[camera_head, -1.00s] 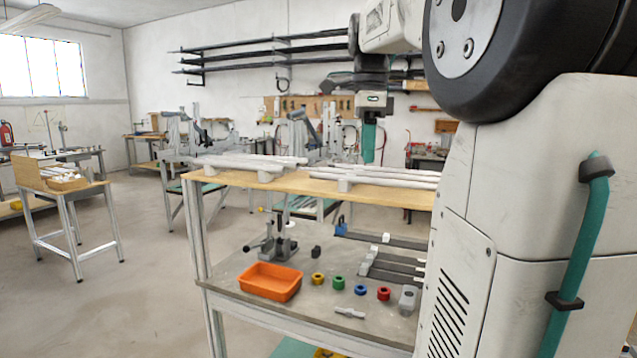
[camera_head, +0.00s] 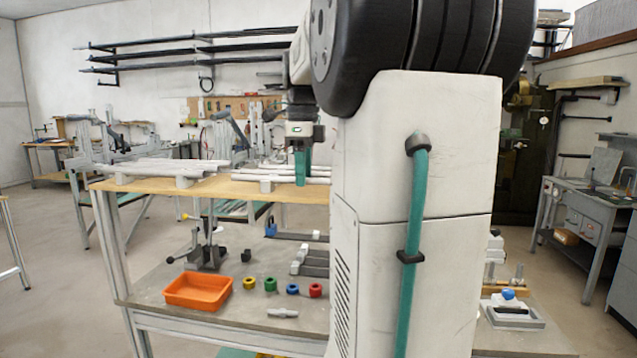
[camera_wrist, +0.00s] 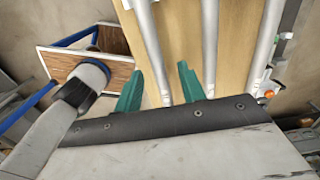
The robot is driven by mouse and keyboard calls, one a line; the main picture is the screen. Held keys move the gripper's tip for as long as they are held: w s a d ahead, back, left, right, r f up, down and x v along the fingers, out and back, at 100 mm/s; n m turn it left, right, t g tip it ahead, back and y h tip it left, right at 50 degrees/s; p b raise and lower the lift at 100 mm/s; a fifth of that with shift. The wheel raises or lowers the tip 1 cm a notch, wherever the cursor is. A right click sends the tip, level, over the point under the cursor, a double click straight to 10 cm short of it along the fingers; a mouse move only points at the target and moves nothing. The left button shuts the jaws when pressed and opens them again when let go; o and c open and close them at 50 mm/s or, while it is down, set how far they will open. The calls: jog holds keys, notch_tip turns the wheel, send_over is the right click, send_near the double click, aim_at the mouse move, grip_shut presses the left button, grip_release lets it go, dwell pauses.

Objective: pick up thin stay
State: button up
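Several pale tubes lie side by side on the wooden top shelf (camera_head: 225,190). In the wrist view a slim white tube (camera_wrist: 149,38) runs between my fingers; it may be the thin stay, but I cannot tell for sure. Two other white tubes, a middle one (camera_wrist: 210,40) and a right one (camera_wrist: 265,40), lie to its right. My gripper (camera_wrist: 160,69) is open, its two green fingers apart on either side of the slim tube. I cannot tell how far above it they are. In the head view my gripper (camera_head: 302,180) points down at the shelf's tubes; my column hides the shelf's right part.
Below the shelf, a grey worktop holds an orange tray (camera_head: 198,291), a dark clamp fixture (camera_head: 207,255), several coloured rings and a small grey part (camera_head: 282,313). Grey blocks support the tubes. A wood-faced box with blue edges (camera_wrist: 85,65) shows left in the wrist view.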

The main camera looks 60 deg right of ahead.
grip_shut()
jog(key=shift+r, duration=0.2)
